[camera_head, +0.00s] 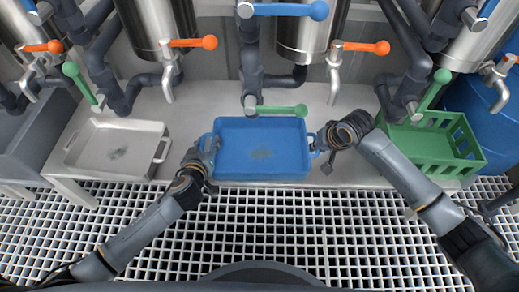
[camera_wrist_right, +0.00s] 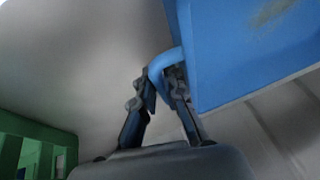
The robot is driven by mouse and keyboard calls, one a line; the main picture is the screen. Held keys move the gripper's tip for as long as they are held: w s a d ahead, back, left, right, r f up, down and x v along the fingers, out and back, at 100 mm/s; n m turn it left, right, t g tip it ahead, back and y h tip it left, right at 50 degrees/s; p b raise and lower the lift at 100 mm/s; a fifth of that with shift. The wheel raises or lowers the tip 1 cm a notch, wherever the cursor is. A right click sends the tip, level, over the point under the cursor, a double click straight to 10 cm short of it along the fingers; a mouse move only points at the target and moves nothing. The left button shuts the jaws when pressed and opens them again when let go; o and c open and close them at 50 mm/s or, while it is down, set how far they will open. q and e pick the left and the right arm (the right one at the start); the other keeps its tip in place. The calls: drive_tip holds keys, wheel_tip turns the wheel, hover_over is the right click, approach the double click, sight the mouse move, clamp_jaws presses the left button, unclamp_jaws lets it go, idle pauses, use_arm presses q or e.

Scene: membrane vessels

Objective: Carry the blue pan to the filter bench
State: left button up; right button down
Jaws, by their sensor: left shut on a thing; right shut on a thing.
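The blue pan (camera_head: 262,150) sits on the light bench (camera_head: 340,105) in the middle of the head view, below a green tap handle. It has a dark smudge on its floor and a handle at each short side. My left gripper (camera_head: 209,146) is shut on the pan's left handle. My right gripper (camera_head: 322,142) is shut on the right handle (camera_wrist_right: 166,58); the right wrist view shows its fingers around the blue loop, with the pan's side (camera_wrist_right: 235,50) above right. In the head view the fingers partly cover both handles. Which bench is the filter bench, I cannot tell.
A grey-white pan (camera_head: 118,147) stands on the bench to the left. A green crate (camera_head: 432,140) stands to the right. Steel vessels with orange (camera_head: 194,43), blue (camera_head: 284,10) and green (camera_head: 276,110) handles hang over the bench's back. White floor grating (camera_head: 270,225) lies in front.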

use_arm(q)
drive_tip(key=shift+r, duration=0.2)
clamp_jaws()
use_arm(e)
drive_tip(key=shift+r, duration=0.2)
